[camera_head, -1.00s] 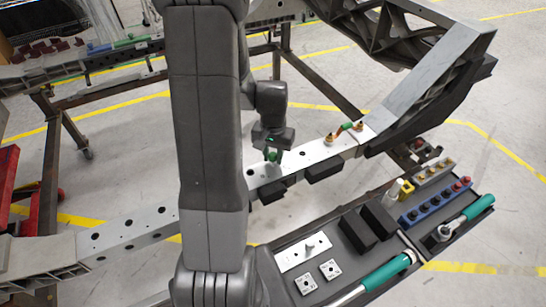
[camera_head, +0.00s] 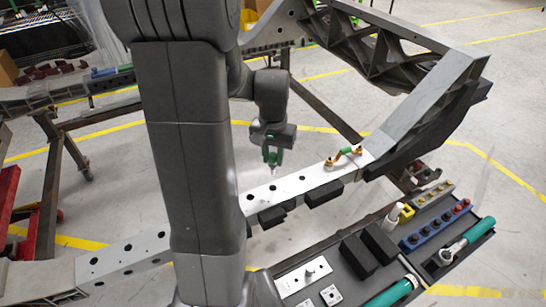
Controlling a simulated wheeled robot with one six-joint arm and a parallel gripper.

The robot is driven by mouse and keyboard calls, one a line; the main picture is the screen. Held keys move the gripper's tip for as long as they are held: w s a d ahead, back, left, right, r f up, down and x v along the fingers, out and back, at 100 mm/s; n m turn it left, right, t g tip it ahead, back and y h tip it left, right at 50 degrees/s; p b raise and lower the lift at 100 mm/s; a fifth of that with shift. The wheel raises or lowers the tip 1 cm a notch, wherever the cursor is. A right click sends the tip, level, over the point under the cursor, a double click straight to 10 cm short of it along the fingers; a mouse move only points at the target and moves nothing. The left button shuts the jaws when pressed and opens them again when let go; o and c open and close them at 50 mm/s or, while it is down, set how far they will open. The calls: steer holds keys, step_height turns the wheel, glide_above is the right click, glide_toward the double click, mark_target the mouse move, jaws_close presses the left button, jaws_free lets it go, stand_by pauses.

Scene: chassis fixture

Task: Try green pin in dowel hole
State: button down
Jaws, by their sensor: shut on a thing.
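My gripper (camera_head: 272,160) is shut on the green pin (camera_head: 271,156). The pin hangs upright, its pale tip (camera_head: 273,167) pointing down above the grey chassis rail (camera_head: 288,189). The rail has several dark holes along its top face. The tip appears clear of the rail, with a hole (camera_head: 273,187) a little below it in the picture. I cannot tell which hole is the dowel hole. My arm hides the rail's middle part.
A green and orange link (camera_head: 346,151) on brass posts stands on the rail to the right. Black blocks (camera_head: 324,193) sit along its near side. A tray in front holds black blocks (camera_head: 368,250), blue-racked sockets (camera_head: 436,225) and green-handled tools (camera_head: 389,294).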

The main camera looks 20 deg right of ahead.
steer(key=shift+r, duration=0.1)
steer(key=shift+r+p, duration=2.65)
steer(key=shift+r, duration=0.4)
